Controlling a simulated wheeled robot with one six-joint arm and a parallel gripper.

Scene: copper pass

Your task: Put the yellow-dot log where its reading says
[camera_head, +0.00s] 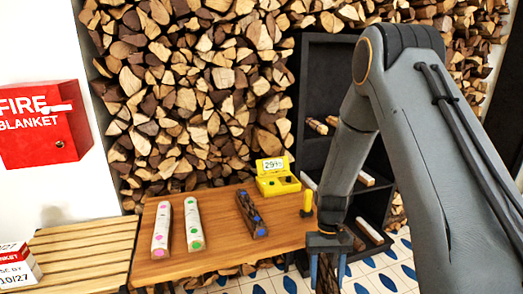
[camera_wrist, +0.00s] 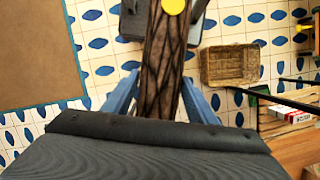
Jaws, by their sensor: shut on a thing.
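The yellow-dot log (camera_wrist: 162,60) is dark and rough-barked, with a yellow dot on its far end in the wrist view. My gripper (camera_wrist: 160,97) is shut around it, one blue finger on each side. In the head view my gripper (camera_head: 328,262) holds it low at the table's right end, mostly hidden by my arm. A yellow meter (camera_head: 278,184) stands at the back of the wooden table (camera_head: 220,244); its display starts with 29, the rest too small to read. A dark shelf (camera_head: 312,80) behind my arm holds several logs in separate compartments.
Pink-dot (camera_head: 161,232), green-dot (camera_head: 193,225) and blue-dot (camera_head: 251,214) logs lie on the table. A yellow tool (camera_head: 307,204) is at its right edge. A slatted bench (camera_head: 85,250) adjoins at left. A wicker basket (camera_wrist: 230,66) sits on the tiled floor.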

